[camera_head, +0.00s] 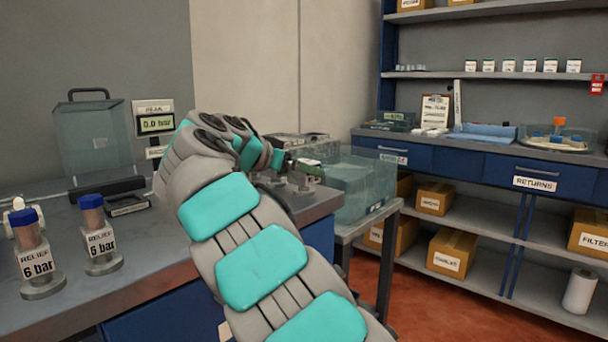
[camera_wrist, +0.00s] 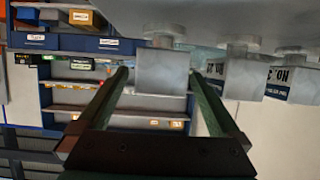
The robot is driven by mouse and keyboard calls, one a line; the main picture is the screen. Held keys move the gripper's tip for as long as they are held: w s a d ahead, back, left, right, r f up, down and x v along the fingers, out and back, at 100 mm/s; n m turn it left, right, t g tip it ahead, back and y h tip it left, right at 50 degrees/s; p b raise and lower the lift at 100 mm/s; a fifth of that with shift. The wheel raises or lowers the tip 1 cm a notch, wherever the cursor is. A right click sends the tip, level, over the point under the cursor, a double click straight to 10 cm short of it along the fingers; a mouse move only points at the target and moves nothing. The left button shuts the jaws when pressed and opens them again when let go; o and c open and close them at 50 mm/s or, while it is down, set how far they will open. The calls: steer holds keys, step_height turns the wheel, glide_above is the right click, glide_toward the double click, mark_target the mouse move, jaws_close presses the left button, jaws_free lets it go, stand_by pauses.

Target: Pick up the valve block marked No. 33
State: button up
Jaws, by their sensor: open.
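Several grey valve blocks stand on the bench. The wrist view is upside down, so they appear to hang from its top edge. One plain-faced grey block (camera_wrist: 162,72) lies between my gripper's (camera_wrist: 158,78) fingertips in that view; I cannot tell whether the fingers reach around it. A second grey block (camera_wrist: 226,77) is right of it, partly behind the right finger. In the head view, my gripper (camera_head: 303,163) is open above small grey blocks (camera_head: 298,186), partly hidden by my arm.
Two blue-capped relief cylinders (camera_head: 95,235) (camera_head: 34,254) stand at the bench's left front. A clear case (camera_head: 97,138) and a pressure display (camera_head: 155,124) are behind. A transparent bin (camera_head: 360,185) stands right of the blocks. Shelving with a RETURNS drawer (camera_head: 535,182) is further right.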

steer(key=shift+x, duration=0.95)
jaws_close()
